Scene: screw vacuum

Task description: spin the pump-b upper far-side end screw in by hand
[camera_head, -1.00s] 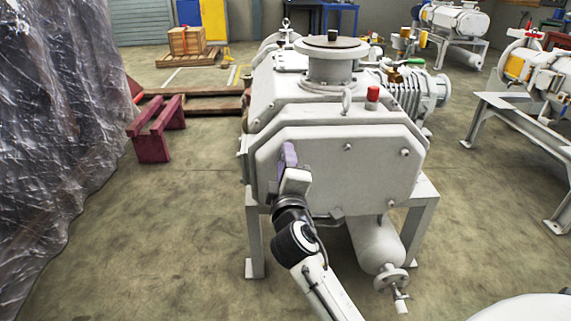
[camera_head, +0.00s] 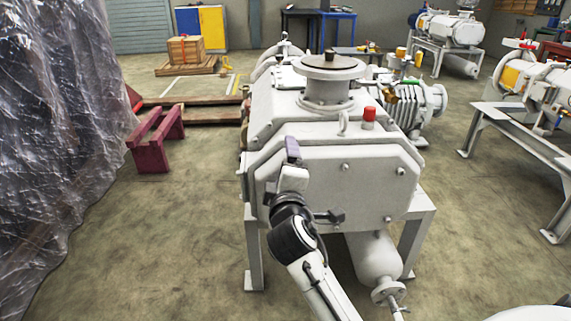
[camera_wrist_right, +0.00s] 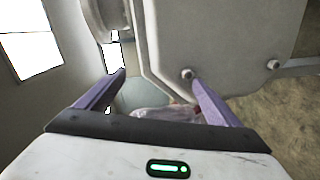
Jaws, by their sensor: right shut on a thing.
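The pump (camera_head: 375,195) stands on a grey frame, its pale end plate facing me. Screw heads show on the plate at upper middle (camera_head: 345,166), upper right (camera_head: 402,170) and lower right. The plate's upper left corner, where another screw could sit, is hidden behind my right gripper (camera_head: 291,150). In the right wrist view my right gripper (camera_wrist_right: 157,78) has purple fingers standing apart, one tip close beside a screw head (camera_wrist_right: 188,74); another screw head (camera_wrist_right: 273,65) lies further right. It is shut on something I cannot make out. My left gripper is not in view.
A red-capped fitting (camera_head: 369,114) and a lifting eye stand on top of the pump. A pale cylinder (camera_head: 374,254) hangs below. Plastic sheeting (camera_head: 60,130) fills the left side, with a maroon trestle (camera_head: 155,138) beside it. Floor lies open around the frame.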

